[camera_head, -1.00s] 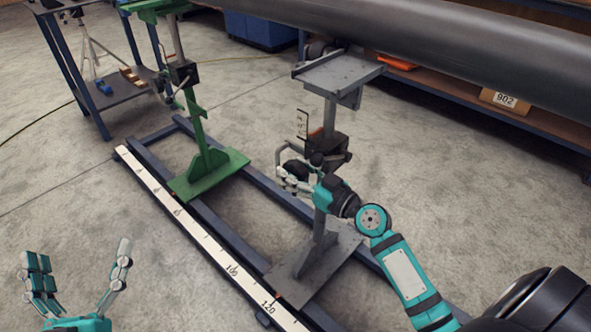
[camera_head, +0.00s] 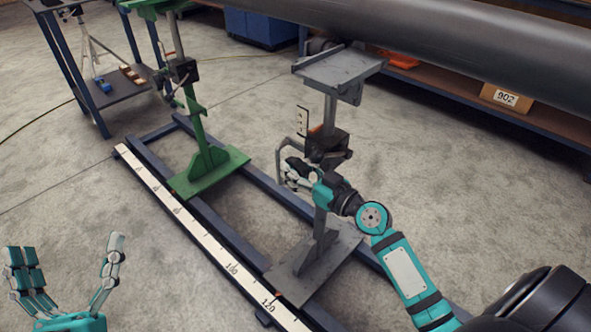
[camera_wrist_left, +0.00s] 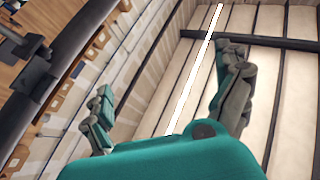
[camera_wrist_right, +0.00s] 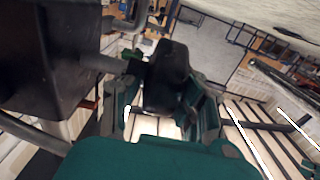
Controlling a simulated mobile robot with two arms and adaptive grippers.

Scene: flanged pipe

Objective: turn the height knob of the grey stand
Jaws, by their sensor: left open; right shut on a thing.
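The grey stand (camera_head: 323,225) stands on the dark rail frame, with a flat grey top plate (camera_head: 338,68) and a dark clamp block (camera_head: 325,143) on its post. My right gripper (camera_head: 296,177) is at the block's near left side. In the right wrist view it is shut on a black knob (camera_wrist_right: 167,75), which sits beside the large dark block (camera_wrist_right: 45,60). In the head view the fingers mostly hide the knob. My left gripper (camera_head: 70,275) is open and empty at the lower left, away from the stand.
A green stand (camera_head: 208,165) stands farther left on the same rails, with a white scale (camera_head: 190,221) along them. A large grey pipe (camera_head: 470,45) crosses above the grey stand at upper right. A blue shelf table (camera_head: 118,92) stands at the back left.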

